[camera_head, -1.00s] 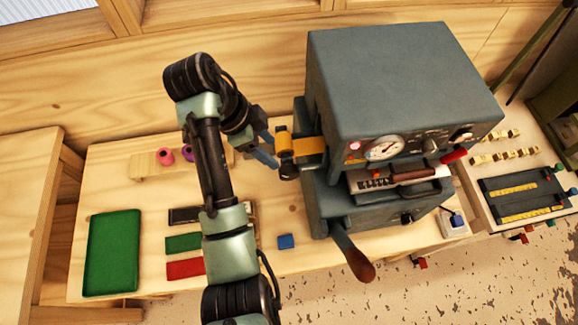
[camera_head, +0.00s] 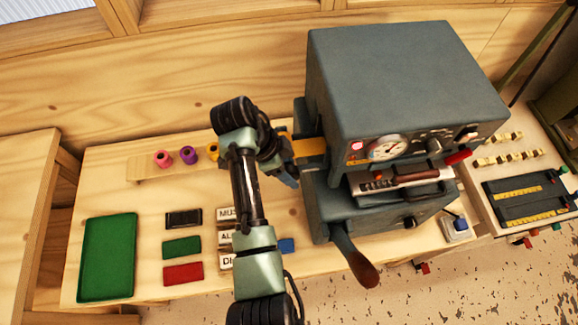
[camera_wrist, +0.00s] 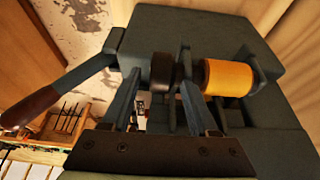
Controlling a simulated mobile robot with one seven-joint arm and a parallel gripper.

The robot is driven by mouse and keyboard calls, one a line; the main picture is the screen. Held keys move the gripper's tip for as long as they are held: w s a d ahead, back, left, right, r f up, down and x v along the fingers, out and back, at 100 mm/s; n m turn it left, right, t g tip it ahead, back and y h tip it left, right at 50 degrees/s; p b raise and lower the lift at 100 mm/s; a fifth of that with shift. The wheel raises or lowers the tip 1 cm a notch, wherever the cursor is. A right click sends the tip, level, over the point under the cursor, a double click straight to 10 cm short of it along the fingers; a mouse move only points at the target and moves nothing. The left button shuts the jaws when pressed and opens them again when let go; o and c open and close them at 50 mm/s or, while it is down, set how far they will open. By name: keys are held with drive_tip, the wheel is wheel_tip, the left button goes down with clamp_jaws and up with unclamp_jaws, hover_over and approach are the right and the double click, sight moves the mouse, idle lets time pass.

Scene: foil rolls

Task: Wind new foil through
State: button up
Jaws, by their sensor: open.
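The grey foil press (camera_head: 400,75) stands on the bench. A gold foil strip (camera_head: 311,147) runs into its left side in the head view. In the wrist view the gold foil roll (camera_wrist: 228,77) sits on the press, right of a dark round knob (camera_wrist: 163,70). My gripper (camera_wrist: 160,85) is open, its fingers on either side of the knob's line; I cannot tell whether they touch it. In the head view my gripper (camera_head: 290,172) is at the press's left side, and my arm hides the knob and most of the roll. Spare pink (camera_head: 163,158), purple (camera_head: 189,155) and gold (camera_head: 212,152) rolls stand on a wooden holder.
The press's lever (camera_head: 355,258) sticks out in front. A green tray (camera_head: 108,258), foil-coloured blocks (camera_head: 182,247) and lettered blocks (camera_head: 227,213), partly behind my arm, lie on the bench. The bench's left middle is clear.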

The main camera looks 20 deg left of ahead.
clamp_jaws()
idle(0.5)
drive_tip(key=g+y, duration=0.1)
drive_tip(key=y+p, duration=0.1)
drive_tip(key=shift+w+d+g+y, duration=0.2)
drive_tip(key=shift+d+g+y, duration=0.1)
drive_tip(key=shift+g, duration=0.1)
drive_tip(key=shift+w+d+f+g+y, duration=0.1)
drive_tip(key=shift+g+y, duration=0.45)
drive_tip(key=shift+y, duration=0.3)
drive_tip(key=shift+w+d+f+g+y, duration=0.1)
drive_tip(key=shift+g+y, duration=0.45)
drive_tip(key=shift+y, duration=0.3)
unclamp_jaws()
